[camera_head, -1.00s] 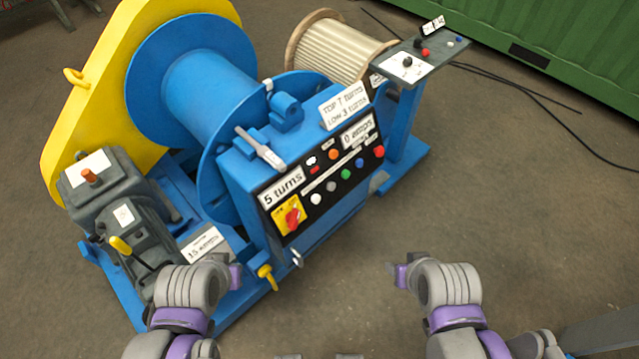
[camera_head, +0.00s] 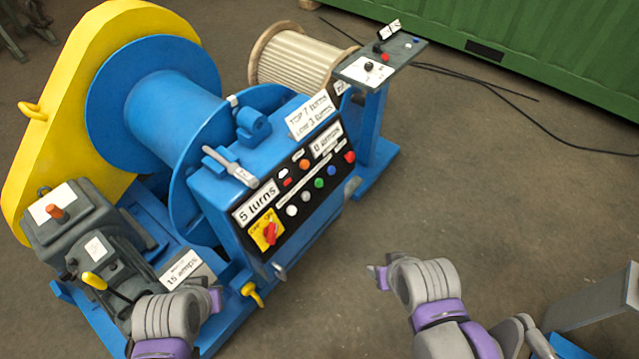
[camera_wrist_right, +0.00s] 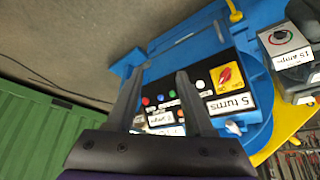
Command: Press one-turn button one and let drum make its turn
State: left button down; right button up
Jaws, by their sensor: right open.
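The blue winch drum (camera_head: 170,105) is empty, with round flanges, on the left in the head view. Its control panel (camera_head: 277,250) has a turns display (camera_head: 256,202) reading "5 turns". A row of buttons runs along it: white (camera_head: 292,210), grey (camera_head: 305,197), green (camera_head: 318,184), blue (camera_head: 332,170) and red (camera_head: 349,156). I cannot read which is button one. My right gripper (camera_head: 378,278) is apart from the panel, at its lower right. In the wrist view its fingers (camera_wrist_right: 157,95) are spread, with the panel beyond. My left gripper (camera_head: 215,300) is below the panel; its fingers are unclear.
A yellow guard (camera_head: 75,110) and grey motor (camera_head: 70,225) flank the drum. A second stand (camera_head: 375,125) with a small console (camera_head: 360,72) and a rope reel (camera_head: 292,58) are behind. A green container (camera_head: 560,55) is at the back.

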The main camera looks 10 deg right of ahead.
dwell(0.3)
grip_shut()
dwell(1.6)
